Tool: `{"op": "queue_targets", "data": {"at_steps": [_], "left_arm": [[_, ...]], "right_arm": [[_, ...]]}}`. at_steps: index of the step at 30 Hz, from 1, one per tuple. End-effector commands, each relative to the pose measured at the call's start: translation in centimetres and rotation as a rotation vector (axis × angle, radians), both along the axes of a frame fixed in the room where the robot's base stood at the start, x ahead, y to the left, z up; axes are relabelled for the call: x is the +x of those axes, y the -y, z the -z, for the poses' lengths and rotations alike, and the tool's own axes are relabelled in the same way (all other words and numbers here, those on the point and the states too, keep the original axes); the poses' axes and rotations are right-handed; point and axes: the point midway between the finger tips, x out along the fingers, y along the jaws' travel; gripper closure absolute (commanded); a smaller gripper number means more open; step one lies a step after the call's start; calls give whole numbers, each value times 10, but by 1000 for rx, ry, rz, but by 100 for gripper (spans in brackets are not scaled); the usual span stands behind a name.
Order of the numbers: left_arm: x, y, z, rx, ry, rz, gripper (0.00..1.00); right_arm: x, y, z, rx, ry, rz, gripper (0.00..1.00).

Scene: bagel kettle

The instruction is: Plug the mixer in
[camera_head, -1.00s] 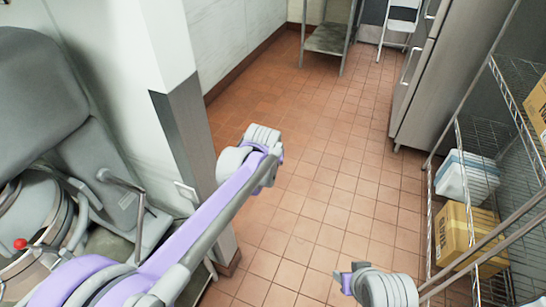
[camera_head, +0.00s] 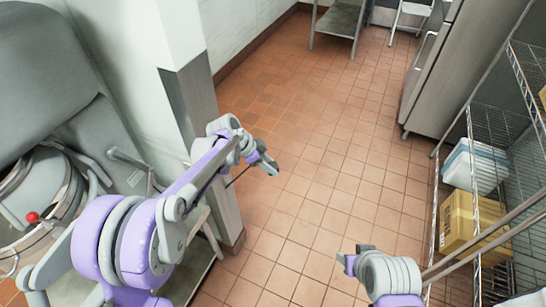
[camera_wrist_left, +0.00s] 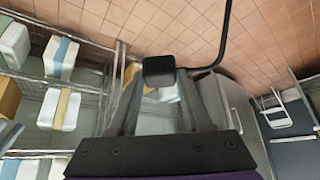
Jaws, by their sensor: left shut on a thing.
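The mixer (camera_head: 55,110) is a large grey machine with a bowl and a red knob (camera_head: 32,217), at the left of the head view. My left gripper (camera_head: 272,166) is in mid-air above the tiled floor, to the right of the mixer and the wall corner. In the left wrist view its fingers (camera_wrist_left: 158,82) are shut on a black plug (camera_wrist_left: 158,66). A black cord (camera_wrist_left: 225,40) runs from the plug up out of that view. My right gripper (camera_head: 350,258) is low in the head view, and its finger gap is unclear. I cannot make out a socket.
A white wall corner with a metal guard (camera_head: 188,105) stands between the mixer and the open floor (camera_head: 320,150). A wire shelf (camera_head: 470,185) with boxes is at the right, below a steel fridge (camera_head: 440,80). A metal table (camera_head: 338,22) stands at the back.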

Motion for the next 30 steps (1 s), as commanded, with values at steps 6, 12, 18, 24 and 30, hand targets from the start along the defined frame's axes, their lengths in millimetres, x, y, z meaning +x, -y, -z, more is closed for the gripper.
{"op": "queue_targets", "data": {"at_steps": [6,12,18,24,30], "left_arm": [[-4,-5,15,1,1,198,100],[-6,-6,19,1,1,251,100],[-6,-6,19,1,2,251,100],[-6,-6,19,2,1,250,100],[-8,-13,24,2,1,189,100]], "right_arm": [[0,0,0,0,0,0,50],[0,0,0,0,0,0,50],[0,0,0,0,0,0,50],[0,0,0,0,0,0,50],[0,0,0,0,0,0,50]]}}
